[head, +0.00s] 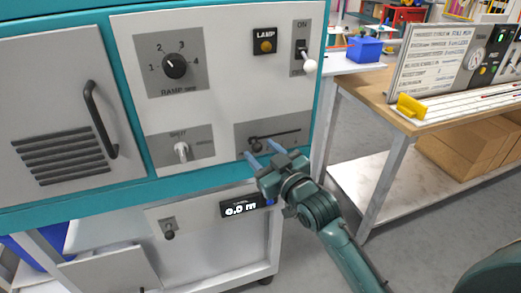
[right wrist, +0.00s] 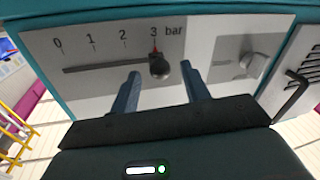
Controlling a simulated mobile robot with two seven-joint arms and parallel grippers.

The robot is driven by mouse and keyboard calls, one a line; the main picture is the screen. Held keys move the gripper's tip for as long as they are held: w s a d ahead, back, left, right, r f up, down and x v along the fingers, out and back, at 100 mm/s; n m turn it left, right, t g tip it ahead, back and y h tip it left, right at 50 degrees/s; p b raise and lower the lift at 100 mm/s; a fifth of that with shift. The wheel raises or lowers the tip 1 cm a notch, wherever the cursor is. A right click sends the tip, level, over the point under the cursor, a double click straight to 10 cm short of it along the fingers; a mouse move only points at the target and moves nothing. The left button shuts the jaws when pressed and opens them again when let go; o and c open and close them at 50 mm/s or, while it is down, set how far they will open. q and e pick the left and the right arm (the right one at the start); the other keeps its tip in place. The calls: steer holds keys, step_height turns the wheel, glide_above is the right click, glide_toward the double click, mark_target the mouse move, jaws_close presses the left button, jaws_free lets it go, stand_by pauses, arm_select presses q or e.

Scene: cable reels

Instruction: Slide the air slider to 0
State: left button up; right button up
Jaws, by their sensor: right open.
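The air slider's dark round knob (head: 255,147) is at the left end of its slot on a grey plate (head: 290,127) in the head view. In the right wrist view the knob (right wrist: 159,68) stands at the 3 mark of a scale running from 0 to 3 bar, with a red pointer above it. The slot (right wrist: 105,67) runs from it towards 0, on the left there. My right gripper (head: 258,149) is open, with one blue finger on each side of the knob. Contact with the knob cannot be told. My left gripper is not in view.
The panel also carries a rotary dial (head: 175,65), a lamp button (head: 265,41), a white-tipped switch (head: 308,62) and a valve handle (head: 182,151). A cabinet door handle (head: 100,118) sticks out at left. A display (head: 246,206) reads 0.0 below. A wooden bench (head: 378,92) stands at right.

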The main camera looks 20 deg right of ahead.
steer(key=shift+w+a, duration=0.15)
steer(key=shift+w, duration=0.5)
steer(key=shift+c, duration=0.6)
jaws_close()
